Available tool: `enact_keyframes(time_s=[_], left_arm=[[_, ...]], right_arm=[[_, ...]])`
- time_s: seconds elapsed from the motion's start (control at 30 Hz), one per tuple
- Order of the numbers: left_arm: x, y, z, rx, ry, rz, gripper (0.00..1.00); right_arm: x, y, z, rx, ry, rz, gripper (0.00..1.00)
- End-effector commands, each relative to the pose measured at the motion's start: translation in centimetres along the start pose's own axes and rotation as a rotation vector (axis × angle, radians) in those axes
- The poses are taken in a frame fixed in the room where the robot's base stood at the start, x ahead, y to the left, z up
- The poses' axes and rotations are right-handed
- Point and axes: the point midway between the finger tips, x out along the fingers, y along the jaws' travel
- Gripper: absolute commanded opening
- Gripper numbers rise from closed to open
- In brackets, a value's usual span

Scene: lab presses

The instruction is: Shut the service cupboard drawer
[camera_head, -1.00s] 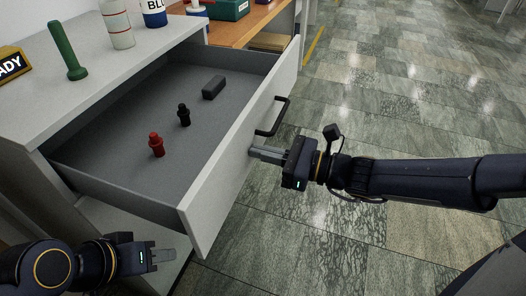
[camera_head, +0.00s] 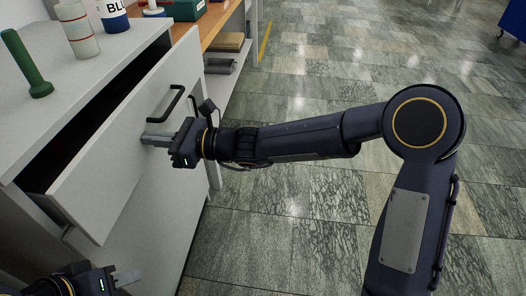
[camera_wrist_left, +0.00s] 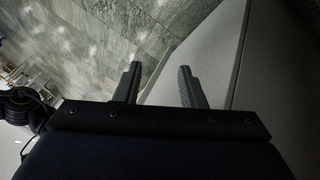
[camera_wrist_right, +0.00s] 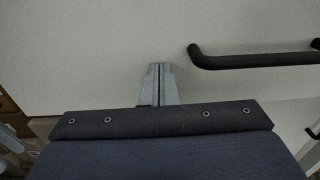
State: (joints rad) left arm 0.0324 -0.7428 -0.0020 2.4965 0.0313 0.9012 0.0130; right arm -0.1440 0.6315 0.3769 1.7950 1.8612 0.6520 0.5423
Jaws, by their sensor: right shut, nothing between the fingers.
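The service cupboard drawer (camera_head: 118,135) has a light grey front with a black bar handle (camera_head: 165,103). It stands partly open, with a narrow dark gap behind its front; its contents are hidden. My right gripper (camera_head: 147,139) is shut and empty, its fingertips at the drawer front just below the handle. In the right wrist view the closed fingers (camera_wrist_right: 159,68) meet the front panel beside the handle (camera_wrist_right: 250,60). My left gripper (camera_head: 128,279) is low at the left, below the drawer; its fingers (camera_wrist_left: 158,82) are apart and empty in the left wrist view.
A wooden shelf unit (camera_head: 226,38) stands beyond. The tiled floor (camera_head: 310,100) to the right is clear.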

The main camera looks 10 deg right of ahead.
Motion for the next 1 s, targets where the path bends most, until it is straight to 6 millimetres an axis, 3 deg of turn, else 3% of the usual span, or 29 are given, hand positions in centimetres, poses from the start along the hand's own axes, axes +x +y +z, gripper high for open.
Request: enact_keyframes(time_s=[0.2,0.4,0.6,1.0], left_arm=[[0.7,-0.3,0.4,0.000,0.000,0.000,0.36],[0.9,-0.4,0.5,0.000,0.000,0.000,0.36],[1.0,-0.5,0.5,0.000,0.000,0.000,0.36],[1.0,-0.4,0.5,0.000,0.000,0.000,0.36]], right_arm=[[4.8,0.1,-0.1,0.000,-0.001,0.003,0.00],[7.4,0.0,-0.1,0.000,0.000,0.001,0.00],[8.5,0.0,0.0,-0.001,0.000,-0.001,0.00],[8.7,0.0,0.3,-0.001,-0.004,-0.001,0.00]])
